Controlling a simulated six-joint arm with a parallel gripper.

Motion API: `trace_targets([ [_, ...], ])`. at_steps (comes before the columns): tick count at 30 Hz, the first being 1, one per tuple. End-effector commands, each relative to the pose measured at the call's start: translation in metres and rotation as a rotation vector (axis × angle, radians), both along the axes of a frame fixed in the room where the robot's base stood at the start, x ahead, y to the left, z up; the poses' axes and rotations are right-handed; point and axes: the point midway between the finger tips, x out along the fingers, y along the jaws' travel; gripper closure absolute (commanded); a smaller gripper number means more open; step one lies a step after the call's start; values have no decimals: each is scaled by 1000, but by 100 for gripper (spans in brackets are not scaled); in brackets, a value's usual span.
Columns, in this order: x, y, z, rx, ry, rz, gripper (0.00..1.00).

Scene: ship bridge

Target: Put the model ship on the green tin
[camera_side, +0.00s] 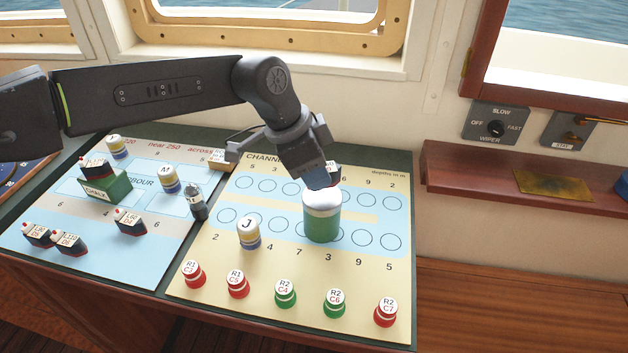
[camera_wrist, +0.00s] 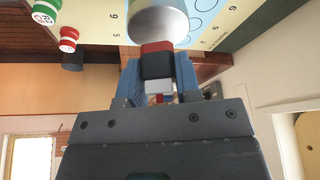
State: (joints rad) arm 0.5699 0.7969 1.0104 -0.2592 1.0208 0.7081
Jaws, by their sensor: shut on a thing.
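The green tin (camera_side: 322,222) stands upright on the right-hand chart, with a pale rounded top. Its pale top also shows at the upper edge of the wrist view (camera_wrist: 158,22). My gripper (camera_side: 320,178) is just above and behind the tin's top in the side view. In the wrist view its blue fingers (camera_wrist: 158,78) are shut on a small model ship (camera_wrist: 157,60) with red, dark and white parts. In the side view only a bit of that ship (camera_side: 334,172) shows, mostly hidden by my gripper. I cannot tell whether it touches the tin.
Several other small ships stand on the left chart, one on a green block (camera_side: 118,187). A buoy marked J (camera_side: 248,233) stands left of the tin. Red and green buoys (camera_side: 285,292) line the front edge. A dark bottle-like piece (camera_side: 198,203) stands between the charts.

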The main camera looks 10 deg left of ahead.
Motion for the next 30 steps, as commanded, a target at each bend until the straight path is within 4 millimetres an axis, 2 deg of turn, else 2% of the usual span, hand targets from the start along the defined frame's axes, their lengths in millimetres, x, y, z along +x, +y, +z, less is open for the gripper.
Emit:
trace_targets([
  [3,-1,1,-20,3,3,-1,92],
  [6,0,1,-28,1,2,-1,92],
  [18,0,1,-32,1,1,0,92],
  [19,0,1,-32,1,1,0,67],
  [26,0,1,-32,1,1,0,45],
  [30,0,1,-32,1,1,0,43],
])
